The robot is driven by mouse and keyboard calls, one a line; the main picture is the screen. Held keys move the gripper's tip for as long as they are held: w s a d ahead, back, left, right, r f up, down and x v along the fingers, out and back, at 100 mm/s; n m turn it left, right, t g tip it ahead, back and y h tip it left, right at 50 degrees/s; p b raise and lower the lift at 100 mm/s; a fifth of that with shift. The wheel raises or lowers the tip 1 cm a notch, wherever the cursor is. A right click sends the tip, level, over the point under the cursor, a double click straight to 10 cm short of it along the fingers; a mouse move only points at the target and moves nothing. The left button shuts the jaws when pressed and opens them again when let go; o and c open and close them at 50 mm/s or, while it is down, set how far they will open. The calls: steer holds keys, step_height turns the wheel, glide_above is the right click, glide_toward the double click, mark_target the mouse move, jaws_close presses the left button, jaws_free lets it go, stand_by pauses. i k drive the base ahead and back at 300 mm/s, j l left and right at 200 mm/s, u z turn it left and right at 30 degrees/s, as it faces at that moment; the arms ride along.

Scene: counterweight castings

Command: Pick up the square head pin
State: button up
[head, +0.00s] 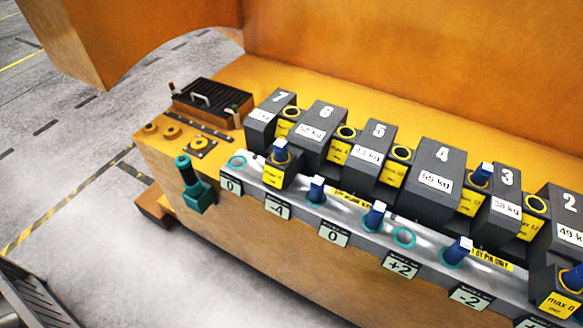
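Several blue pins with square-looking heads stand upright along the counterweight rail. One pin (317,189) is above the -4 and 0 labels, another (376,214) is right of it, and another (459,249) is above the -2 label. One more pin (280,151) stands in a small dark block with a yellow label at the rail's left end. Others stand by casting 3 (482,173) and at the right edge (573,277). I cannot tell which one the task means. A teal pin with a rounder head (184,168) sits in a teal bracket (200,198). My gripper is not in view.
Numbered dark castings (437,165) stand in a row behind the pale rail (345,203), close to the pins. Empty teal rings (404,237) lie between some pins. A black ribbed box (213,97) is at the left. An orange wall (420,60) rises behind. Grey floor (100,235) is open at left.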

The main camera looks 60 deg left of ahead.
mark_target(279, 147)
steer(key=u, duration=2.3)
steer(key=i+j+z, duration=0.35)
steer(key=i, duration=0.3)
steer(key=i+j+z, duration=0.35)
steer(key=i+j, duration=0.2)
steer(key=j, duration=0.15)
